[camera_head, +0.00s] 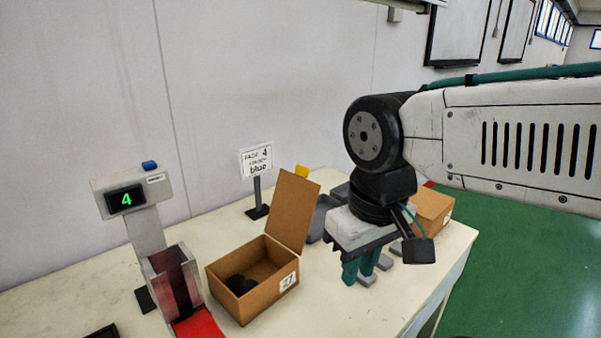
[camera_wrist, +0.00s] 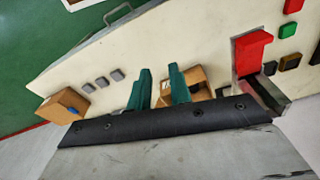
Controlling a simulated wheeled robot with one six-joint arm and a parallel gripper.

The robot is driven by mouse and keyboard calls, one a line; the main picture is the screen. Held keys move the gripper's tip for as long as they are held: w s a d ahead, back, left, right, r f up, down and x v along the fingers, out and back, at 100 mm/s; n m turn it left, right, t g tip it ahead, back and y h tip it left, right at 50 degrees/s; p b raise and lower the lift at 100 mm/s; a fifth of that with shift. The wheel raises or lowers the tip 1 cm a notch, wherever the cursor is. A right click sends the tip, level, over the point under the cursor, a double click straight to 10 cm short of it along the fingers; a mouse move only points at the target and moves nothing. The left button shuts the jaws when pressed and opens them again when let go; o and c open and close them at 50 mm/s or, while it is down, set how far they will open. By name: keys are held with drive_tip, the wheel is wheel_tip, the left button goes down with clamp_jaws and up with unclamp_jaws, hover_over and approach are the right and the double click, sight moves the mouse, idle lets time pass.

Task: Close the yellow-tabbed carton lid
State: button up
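The open cardboard carton (camera_head: 237,301) stands on the table left of my gripper, with dark round pieces inside. Its lid (camera_head: 294,211) stands up at the back, with the yellow tab (camera_head: 301,171) at the top edge. My gripper (camera_head: 362,272) is above the table to the right of the carton, apart from it. In the wrist view, the teal fingers (camera_wrist: 159,92) are spread with nothing held between them. The carton (camera_wrist: 196,76) shows beyond the fingers there, partly hidden by the right finger.
A closed carton (camera_head: 434,208) stands behind my gripper; its blue tab shows in the wrist view (camera_wrist: 73,111). A dispenser with a red front (camera_head: 197,326) and a display reading 4 (camera_head: 126,200) stand left. A sign (camera_head: 257,161) stands behind. Small grey blocks (camera_wrist: 101,82) lie nearby.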

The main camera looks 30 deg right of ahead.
drive_tip(key=shift+d, duration=0.2)
clamp_jaws()
drive_tip(key=w+d+f+m+y, duration=0.3)
drive_tip(key=w+f+m+y, duration=0.15)
drive_tip(key=w, duration=0.25)
drive_tip(key=w+d+f+m+y, duration=0.3)
drive_tip(key=w+f+m+y, duration=0.1)
drive_tip(key=w+m+y, duration=0.2)
drive_tip(key=w+d+r+m+t+h, duration=0.15)
drive_tip(key=w+d+m+t, duration=0.55)
drive_tip(key=w+d+t, duration=0.95)
drive_tip(key=w+a+r+n+g, duration=0.1)
drive_tip(key=w+a+r, duration=0.1)
drive_tip(key=w+a, duration=0.4)
drive_tip(key=shift+a+r, duration=0.3)
drive_tip(key=shift+a, duration=0.25)
